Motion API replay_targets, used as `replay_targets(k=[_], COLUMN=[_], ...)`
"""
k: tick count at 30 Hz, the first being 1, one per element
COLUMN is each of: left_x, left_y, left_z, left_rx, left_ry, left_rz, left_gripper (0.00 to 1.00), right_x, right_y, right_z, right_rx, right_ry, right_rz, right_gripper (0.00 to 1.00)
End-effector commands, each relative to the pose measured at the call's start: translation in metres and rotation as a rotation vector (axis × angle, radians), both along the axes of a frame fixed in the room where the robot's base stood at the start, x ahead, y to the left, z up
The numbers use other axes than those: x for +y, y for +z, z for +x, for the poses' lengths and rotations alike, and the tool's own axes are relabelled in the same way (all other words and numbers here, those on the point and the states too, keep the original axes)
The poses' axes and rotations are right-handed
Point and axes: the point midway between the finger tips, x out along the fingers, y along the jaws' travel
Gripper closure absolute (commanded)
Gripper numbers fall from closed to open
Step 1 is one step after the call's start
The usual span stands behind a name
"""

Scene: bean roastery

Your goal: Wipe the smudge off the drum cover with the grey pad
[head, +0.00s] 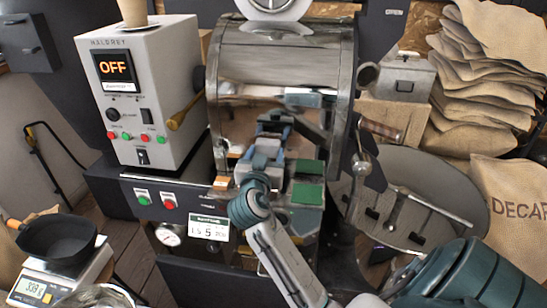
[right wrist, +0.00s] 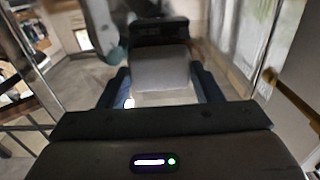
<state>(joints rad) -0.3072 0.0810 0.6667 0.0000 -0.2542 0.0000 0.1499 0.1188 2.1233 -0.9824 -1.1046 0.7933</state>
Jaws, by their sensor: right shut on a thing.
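The drum cover (head: 290,68) is the shiny, curved metal front of the roaster in the middle of the head view. My right gripper (head: 272,135) is in front of its lower part. It is shut on the grey pad (right wrist: 161,68), which sits between the two fingers in the right wrist view. The fingers and pad are close to the reflective metal; I cannot tell whether the pad touches it. I cannot make out the smudge among the reflections, and the gripper hides part of the surface. My left gripper is not in view.
A control box (head: 150,95) reading OFF stands left of the drum. A round cooling tray (head: 440,205) with a stirring arm is at the right, below stacked sacks (head: 485,85). A scale (head: 40,285) bearing a black pan (head: 58,238) is at the lower left.

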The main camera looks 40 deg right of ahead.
Motion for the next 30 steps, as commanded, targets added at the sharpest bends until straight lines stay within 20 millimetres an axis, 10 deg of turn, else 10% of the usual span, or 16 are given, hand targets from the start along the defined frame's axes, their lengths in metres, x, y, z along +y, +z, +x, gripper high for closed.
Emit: replay_targets(k=[30], left_x=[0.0], left_y=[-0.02], left_z=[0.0], left_rx=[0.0], left_ry=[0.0], left_rz=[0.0], left_gripper=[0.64], right_x=[0.034], right_y=[0.004], right_z=[0.043], right_rx=[-0.001], right_ry=[0.0], right_rz=[-0.001], right_gripper=[0.59])
